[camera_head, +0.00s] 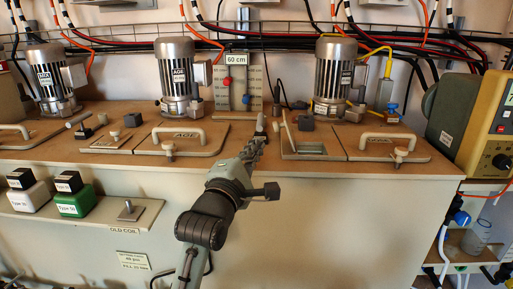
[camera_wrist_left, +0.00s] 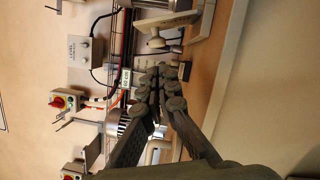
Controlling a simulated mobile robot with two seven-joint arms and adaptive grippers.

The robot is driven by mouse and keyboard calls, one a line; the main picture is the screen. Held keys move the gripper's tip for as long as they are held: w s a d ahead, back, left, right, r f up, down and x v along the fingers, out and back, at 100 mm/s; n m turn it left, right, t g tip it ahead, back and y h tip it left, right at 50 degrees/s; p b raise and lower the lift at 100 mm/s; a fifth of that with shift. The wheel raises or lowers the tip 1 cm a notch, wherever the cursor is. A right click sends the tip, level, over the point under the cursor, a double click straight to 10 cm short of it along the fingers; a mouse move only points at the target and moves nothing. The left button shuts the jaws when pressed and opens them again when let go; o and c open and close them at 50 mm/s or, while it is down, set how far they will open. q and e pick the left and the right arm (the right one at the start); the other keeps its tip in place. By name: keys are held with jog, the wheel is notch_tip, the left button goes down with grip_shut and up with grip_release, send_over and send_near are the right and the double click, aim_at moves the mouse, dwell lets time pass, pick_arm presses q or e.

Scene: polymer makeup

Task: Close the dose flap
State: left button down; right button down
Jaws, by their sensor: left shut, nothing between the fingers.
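The dose flap, as I take it, is the pale hinged plate (camera_head: 287,133) standing tilted up at the left side of a square opening (camera_head: 309,149) in the brown deck. My left gripper (camera_head: 260,137) is just left of this raised flap, above the deck's front edge. Whether it touches the flap I cannot tell. In the left wrist view the gripper's dark fingers (camera_wrist_left: 160,85) are together with nothing between them. A pale plate with a knob (camera_wrist_left: 165,20) lies beyond the fingertips there; I cannot tell whether it is the flap. My right gripper is not in view.
A closed lid with a handle (camera_head: 184,138) is left of the gripper, another (camera_head: 386,143) right of the opening. Motors (camera_head: 336,76) (camera_head: 179,76) stand behind. A yellow and green unit (camera_head: 490,120) borders the right. The space before the cabinet's front right is clear.

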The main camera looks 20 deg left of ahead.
pick_arm(q)
jog(key=w, duration=0.6)
jog(key=shift+w+r, duration=0.25)
jog(key=shift+r, duration=0.1)
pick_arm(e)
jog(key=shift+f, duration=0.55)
pick_arm(q)
jog(key=shift+w, duration=0.15)
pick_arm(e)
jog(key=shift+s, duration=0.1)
